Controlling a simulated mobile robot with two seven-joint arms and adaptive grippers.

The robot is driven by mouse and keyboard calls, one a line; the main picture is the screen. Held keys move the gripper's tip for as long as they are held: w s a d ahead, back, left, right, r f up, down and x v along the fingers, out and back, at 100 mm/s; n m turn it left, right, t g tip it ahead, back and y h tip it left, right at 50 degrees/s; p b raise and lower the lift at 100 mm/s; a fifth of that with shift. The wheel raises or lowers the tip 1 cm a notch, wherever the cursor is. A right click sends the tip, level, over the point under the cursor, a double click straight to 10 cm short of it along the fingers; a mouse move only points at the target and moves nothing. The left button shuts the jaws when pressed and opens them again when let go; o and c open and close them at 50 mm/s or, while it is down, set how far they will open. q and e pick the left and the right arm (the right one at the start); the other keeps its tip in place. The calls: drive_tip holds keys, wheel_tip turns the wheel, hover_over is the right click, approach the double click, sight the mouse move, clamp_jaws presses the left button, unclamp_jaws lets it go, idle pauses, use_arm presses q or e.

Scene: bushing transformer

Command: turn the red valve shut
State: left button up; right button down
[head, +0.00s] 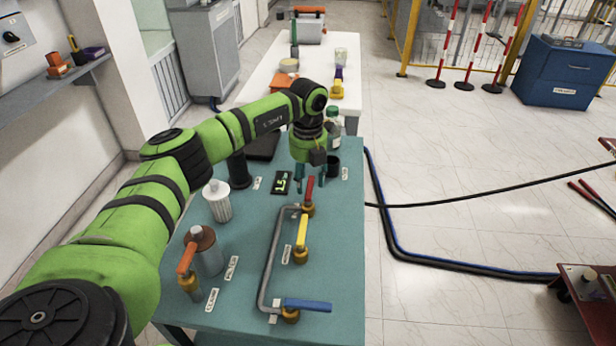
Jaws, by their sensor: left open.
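The red valve (309,190) stands at the far end of a grey bent pipe on the teal table (343,260). It has a red lever on a brass body, and the lever points up and away along the table. My left gripper (311,184) is open, with its fingers pointing down close above the red lever. I cannot tell whether the fingers touch the lever. My right gripper is not in view.
A yellow valve (302,235), a blue valve (305,304) and an orange-handled valve (188,262) stand nearer. A white canister (217,203) stands left of the pipe, and a small display (282,183) is beside my gripper. Hoses (400,250) lie on the floor at right.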

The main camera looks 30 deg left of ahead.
use_arm(q)
wheel_tip(320, 180, up, 12)
idle(0.5)
idle(0.3)
